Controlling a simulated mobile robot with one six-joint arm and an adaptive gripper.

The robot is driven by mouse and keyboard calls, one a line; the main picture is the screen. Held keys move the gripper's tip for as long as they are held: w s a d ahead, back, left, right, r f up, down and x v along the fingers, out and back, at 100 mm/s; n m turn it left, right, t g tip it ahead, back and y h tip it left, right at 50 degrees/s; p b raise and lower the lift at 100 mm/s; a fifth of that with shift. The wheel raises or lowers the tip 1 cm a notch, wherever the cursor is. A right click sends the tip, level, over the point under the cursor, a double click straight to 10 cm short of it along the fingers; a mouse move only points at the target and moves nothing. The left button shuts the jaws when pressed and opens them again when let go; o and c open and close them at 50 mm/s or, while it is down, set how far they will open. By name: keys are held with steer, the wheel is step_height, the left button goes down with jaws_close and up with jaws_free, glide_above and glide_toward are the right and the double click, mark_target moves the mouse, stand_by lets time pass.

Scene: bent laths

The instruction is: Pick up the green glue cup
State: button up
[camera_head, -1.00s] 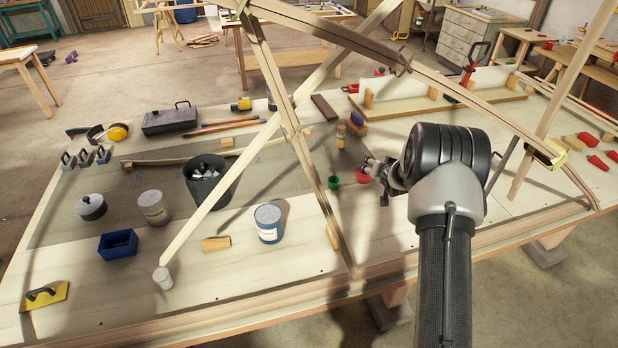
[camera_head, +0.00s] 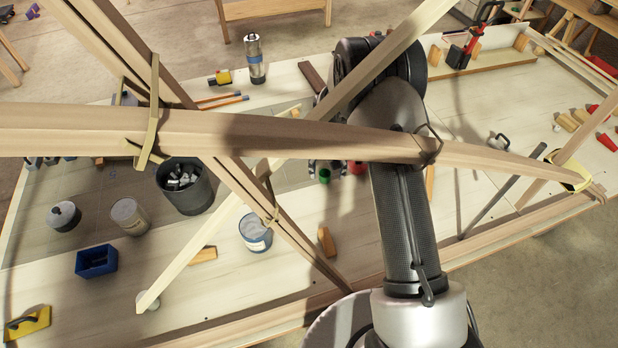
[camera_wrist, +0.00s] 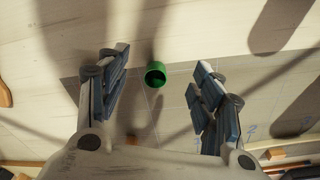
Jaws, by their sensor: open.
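The green glue cup (camera_head: 325,176) stands on the workbench, just in front of the dark mat area, partly framed by my arm and the laths. In the wrist view the green cup (camera_wrist: 155,73) lies between and a little beyond my open fingers, touching neither. My gripper (camera_wrist: 162,72) is open and empty, with a blue-padded finger on each side. In the head view my gripper (camera_head: 326,166) is mostly hidden behind a lath and my arm. A red cup (camera_head: 357,167) shows just right of the green one, partly hidden by my arm.
Bent laths (camera_head: 280,133) cross in front of and above my arm. A dark bucket (camera_head: 186,190), a tin (camera_head: 255,232) and a wooden block (camera_head: 327,242) stand nearby. A blue box (camera_head: 96,261) is at the left. The bench front centre has free room.

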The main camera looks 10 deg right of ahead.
mark_target(325, 176)
steer(key=shift+t, duration=0.5)
steer(key=w+f, duration=0.1)
steer(key=f, duration=0.2)
steer(key=w+f, duration=0.2)
steer(key=f, duration=0.2)
steer(key=w+f, duration=0.1)
steer(key=f, duration=0.2)
steer(key=shift+w+d+f, duration=0.2)
steer(key=shift+d+f, duration=0.05)
steer(key=shift+d, duration=0.15)
steer(key=c, duration=0.9)
